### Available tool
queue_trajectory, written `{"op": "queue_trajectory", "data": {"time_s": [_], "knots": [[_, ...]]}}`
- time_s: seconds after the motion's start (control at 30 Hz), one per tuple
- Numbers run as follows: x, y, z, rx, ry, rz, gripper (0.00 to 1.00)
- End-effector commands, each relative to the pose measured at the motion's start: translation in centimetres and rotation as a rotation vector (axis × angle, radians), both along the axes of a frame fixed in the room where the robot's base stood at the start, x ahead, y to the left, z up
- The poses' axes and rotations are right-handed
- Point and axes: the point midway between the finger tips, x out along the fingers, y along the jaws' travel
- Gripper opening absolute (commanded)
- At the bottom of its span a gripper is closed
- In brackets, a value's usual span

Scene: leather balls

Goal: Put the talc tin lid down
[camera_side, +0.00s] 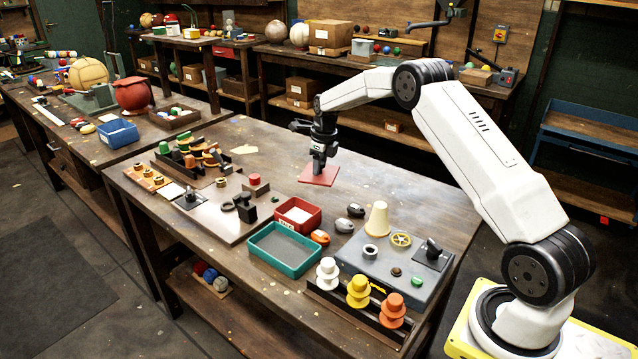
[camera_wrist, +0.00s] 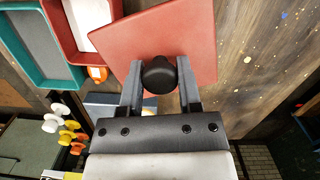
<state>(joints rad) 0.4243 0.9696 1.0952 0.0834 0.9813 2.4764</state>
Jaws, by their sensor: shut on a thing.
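A red tray (camera_side: 313,216) and a teal tray (camera_side: 262,262) stand in front of the mat. A grey board (camera_side: 350,262) with a cream cone (camera_side: 377,219) is nearer me. A brown board (camera_side: 215,222) with black fixtures lies left. The bench right of the mat is clear.

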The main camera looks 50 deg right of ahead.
Motion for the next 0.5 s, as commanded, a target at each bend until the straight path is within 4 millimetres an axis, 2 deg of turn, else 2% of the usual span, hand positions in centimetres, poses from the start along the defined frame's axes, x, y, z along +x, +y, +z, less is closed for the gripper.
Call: {"op": "queue_trajectory", "data": {"time_s": [0.13, 0.5], "knots": [[0.69, -0.24, -0.85, 0.000, 0.000, 0.000, 0.00], [1.04, -0.36, -1.28, 0.000, 0.000, 0.000, 0.00]]}}
